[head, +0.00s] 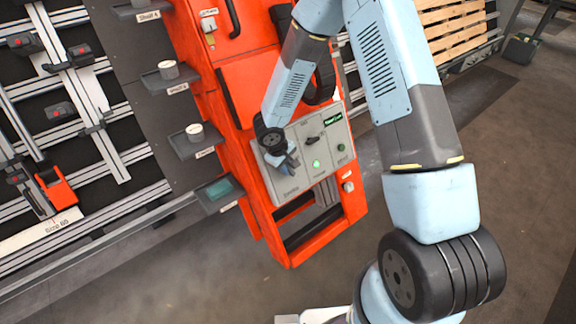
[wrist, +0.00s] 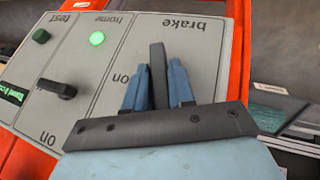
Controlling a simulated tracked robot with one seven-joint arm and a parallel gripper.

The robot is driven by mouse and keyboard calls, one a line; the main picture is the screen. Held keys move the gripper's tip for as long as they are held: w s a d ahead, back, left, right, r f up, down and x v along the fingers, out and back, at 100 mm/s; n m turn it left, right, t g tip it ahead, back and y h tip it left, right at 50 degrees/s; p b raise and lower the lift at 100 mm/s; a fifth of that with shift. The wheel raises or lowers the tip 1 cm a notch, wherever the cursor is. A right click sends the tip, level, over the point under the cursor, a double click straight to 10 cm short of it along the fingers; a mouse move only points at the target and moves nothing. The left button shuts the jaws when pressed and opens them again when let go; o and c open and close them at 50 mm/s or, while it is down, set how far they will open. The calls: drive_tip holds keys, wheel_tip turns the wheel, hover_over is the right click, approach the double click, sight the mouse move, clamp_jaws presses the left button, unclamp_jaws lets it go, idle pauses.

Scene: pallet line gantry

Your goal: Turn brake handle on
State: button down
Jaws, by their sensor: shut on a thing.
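The brake handle (wrist: 157,72) is a dark grey bar on the brake section of a grey control panel (wrist: 134,52). In the wrist view it stands between the two blue fingers of my gripper (wrist: 156,82), which is shut on it. The handle's pivot is hidden by my gripper.
The panel also has a lit green light (wrist: 97,39), a dark rotary knob (wrist: 57,90) and a green button (wrist: 41,35). The panel sits on an orange cabinet (head: 248,100). Small shelves (head: 195,140) stand close on the left. Floor is open at right.

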drive_tip(key=n+t+h, duration=0.2)
drive_tip(key=t, duration=0.1)
drive_tip(key=n+t+h, duration=0.1)
drive_tip(key=shift+s+a+f+n+t+h, duration=0.25)
drive_tip(key=shift+s+n+t+h, duration=0.05)
drive_tip(key=shift+t, duration=0.1)
drive_tip(key=n+t, duration=0.1)
drive_tip(key=t, duration=0.1)
drive_tip(key=n+t+h, duration=0.1)
drive_tip(key=shift+s+f+n+t, duration=0.1)
drive_tip(key=shift+f+n+t, duration=0.1)
drive_tip(key=shift+n+t, duration=1)
drive_tip(key=shift+t, duration=0.5)
drive_tip(key=c, duration=1)
unclamp_jaws()
drive_tip(key=shift+d, duration=0.1)
drive_tip(key=shift+c, duration=0.2)
drive_tip(key=v, duration=1.3)
drive_tip(key=shift+s+a, duration=0.25)
drive_tip(key=shift+a, duration=0.1)
drive_tip(key=shift+r, duration=0.1)
